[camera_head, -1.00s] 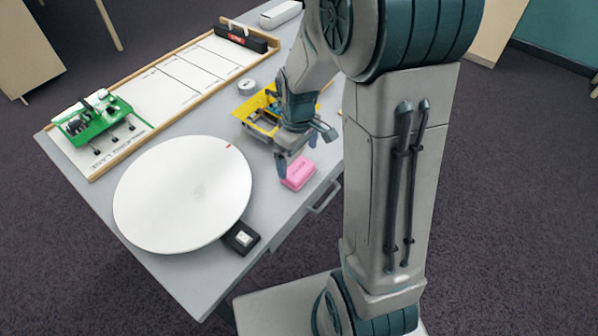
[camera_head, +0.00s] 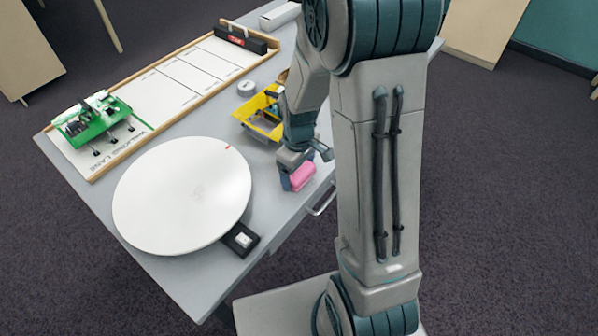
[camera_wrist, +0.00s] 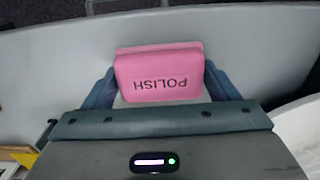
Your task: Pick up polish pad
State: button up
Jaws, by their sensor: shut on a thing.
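The polish pad (camera_head: 303,176) is a small pink block near the right edge of the grey table. In the wrist view the pad (camera_wrist: 160,73) shows the word POLISH upside down and sits between my two fingers. My gripper (camera_head: 299,180) is shut on the pad, one finger on each side of it. My gripper also shows in the wrist view (camera_wrist: 162,88). Whether the pad still touches the table is hard to tell.
A white round disc (camera_head: 182,195) lies left of the pad, with a small black box (camera_head: 240,239) beside it. A yellow bin (camera_head: 262,128) stands just behind. A framed white board (camera_head: 165,90) holds a green device (camera_head: 92,119). The table's right edge has a handle (camera_head: 322,203).

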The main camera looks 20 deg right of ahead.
jog(key=shift+r, duration=0.1)
jog(key=shift+r, duration=0.5)
notch_tip(320, 180, up, 3)
jog(key=shift+f, duration=0.1)
jog(key=s+d+r, duration=0.6)
jog(key=d+r, duration=0.1)
jog(key=d, duration=0.3)
jog(key=shift+p, duration=0.35)
jog(key=shift+o, duration=0.9)
